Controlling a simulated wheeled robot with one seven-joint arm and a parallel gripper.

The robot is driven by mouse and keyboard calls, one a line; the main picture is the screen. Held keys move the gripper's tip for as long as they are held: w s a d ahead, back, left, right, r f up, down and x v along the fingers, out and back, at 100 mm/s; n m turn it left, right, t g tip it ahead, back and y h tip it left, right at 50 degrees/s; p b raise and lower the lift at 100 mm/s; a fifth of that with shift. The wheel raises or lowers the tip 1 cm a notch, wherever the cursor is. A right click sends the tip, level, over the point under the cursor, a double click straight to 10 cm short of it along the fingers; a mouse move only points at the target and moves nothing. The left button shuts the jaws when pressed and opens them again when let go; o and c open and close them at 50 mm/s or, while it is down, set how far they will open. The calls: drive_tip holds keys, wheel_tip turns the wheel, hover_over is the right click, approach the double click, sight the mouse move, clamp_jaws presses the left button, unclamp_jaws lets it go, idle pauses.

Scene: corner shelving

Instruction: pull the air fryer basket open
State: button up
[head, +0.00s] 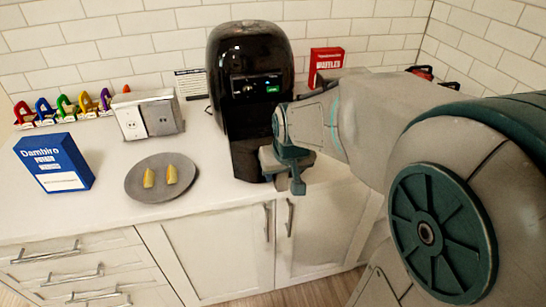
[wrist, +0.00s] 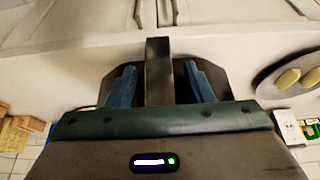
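The black air fryer (head: 245,110) stands upright on the counter against the tiled wall, its small display lit green. My gripper (head: 288,178) is at the lower front of the fryer and hides part of the basket area, so I cannot tell from the head view how far the basket is out. In the wrist view, my gripper (wrist: 160,85) has its two blue fingers apart. A dark upright bar, seemingly the basket handle (wrist: 159,68), stands between them, with a visible gap on each side.
A grey plate (head: 136,186) with two yellow pieces lies left of the fryer. A blue box (head: 54,163), a white and grey socket box (head: 147,115) and a red box (head: 326,62) also stand on the counter. Cabinet doors (head: 212,250) are below.

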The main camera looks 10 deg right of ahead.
drive_tip(key=v, duration=1.4)
drive_tip(key=shift+w, duration=0.1)
drive_tip(key=s+f+g, duration=0.1)
drive_tip(key=s+f, duration=0.7)
drive_tip(key=f, duration=0.3)
drive_tip(key=shift+s+f+g, duration=0.2)
drive_tip(key=shift+s+g, duration=0.15)
drive_tip(key=shift+g, duration=0.05)
